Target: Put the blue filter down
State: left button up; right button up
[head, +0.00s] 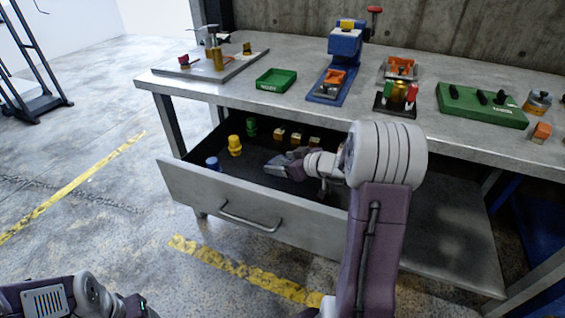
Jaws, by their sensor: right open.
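The blue filter (213,163) is a small blue cylinder standing in the front left corner of the open drawer (250,205), close behind its front panel. My right gripper (276,168) is inside the drawer area, to the right of the blue filter and apart from it. Its jaws point left and are open, with nothing seen between them. My left arm shows only at the bottom left edge, and its gripper is outside the picture.
A yellow piece (235,146), a green piece (251,127) and several small yellowish blocks (297,138) stand in the drawer. On the bench above are a green tray (277,80), a blue press (345,45) and a green board (481,107). The drawer's middle floor is partly clear.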

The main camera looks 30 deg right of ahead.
jog(key=v, duration=0.6)
jog(key=shift+s+d+r+p, duration=0.1)
jog(key=shift+s+r+p, duration=0.1)
jog(key=shift+r+p, duration=0.1)
jog(key=shift+s+d+r, duration=0.1)
jog(key=shift+s+r, duration=0.05)
jog(key=shift+s, duration=0.35)
